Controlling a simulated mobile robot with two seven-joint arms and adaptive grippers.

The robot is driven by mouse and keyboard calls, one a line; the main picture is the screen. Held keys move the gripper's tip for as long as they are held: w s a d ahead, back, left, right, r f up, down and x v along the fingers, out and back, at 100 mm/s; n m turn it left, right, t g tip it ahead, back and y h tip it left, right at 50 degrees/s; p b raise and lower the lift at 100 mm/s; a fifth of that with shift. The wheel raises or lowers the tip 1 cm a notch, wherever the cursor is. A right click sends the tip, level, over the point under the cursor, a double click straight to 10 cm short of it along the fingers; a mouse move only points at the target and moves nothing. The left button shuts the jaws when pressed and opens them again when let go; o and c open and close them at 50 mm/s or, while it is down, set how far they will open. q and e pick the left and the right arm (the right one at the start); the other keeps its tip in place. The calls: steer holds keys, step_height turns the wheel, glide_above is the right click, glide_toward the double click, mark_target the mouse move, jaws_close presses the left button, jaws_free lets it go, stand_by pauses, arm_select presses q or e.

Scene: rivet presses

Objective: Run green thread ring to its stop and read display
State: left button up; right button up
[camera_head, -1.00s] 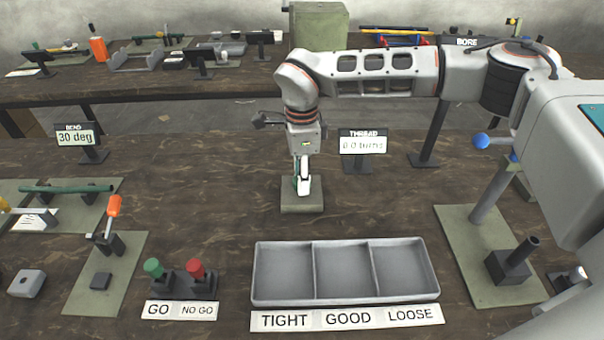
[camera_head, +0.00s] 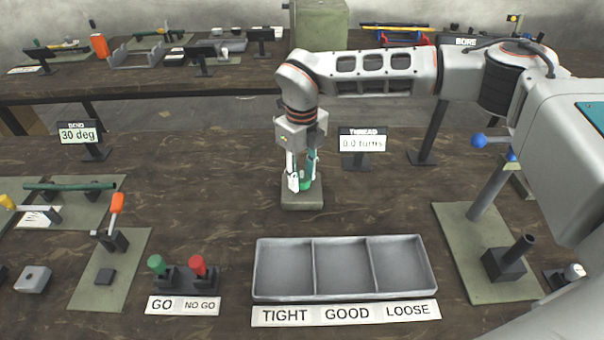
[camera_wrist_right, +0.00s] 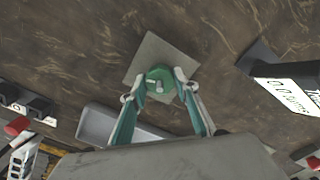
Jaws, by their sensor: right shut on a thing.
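My right gripper (camera_head: 303,183) points down over the small grey-green base plate (camera_head: 302,201) in the middle of the table. Its fingers are shut on the green thread ring (camera_wrist_right: 160,80), which shows between the fingertips in the right wrist view. A small metal stub shows at the ring's middle. In the head view the fingers hide much of the ring. The THREAD display (camera_head: 362,142) stands just right of the gripper and reads 0.0 turns. My left gripper is not in view.
A grey three-part tray (camera_head: 341,268) labelled TIGHT, GOOD and LOOSE lies in front. Green (camera_head: 156,265) and red (camera_head: 199,266) GO and NO GO gauges stand left of it. The BEND display (camera_head: 77,134) reads 30 deg. A press with a blue knob (camera_head: 479,140) stands at right.

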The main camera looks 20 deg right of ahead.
mark_target(302, 177)
steer(key=m, duration=0.7)
stand_by(0.6)
steer(key=o, duration=1.1)
step_height(302, 177, up, 12)
stand_by(0.9)
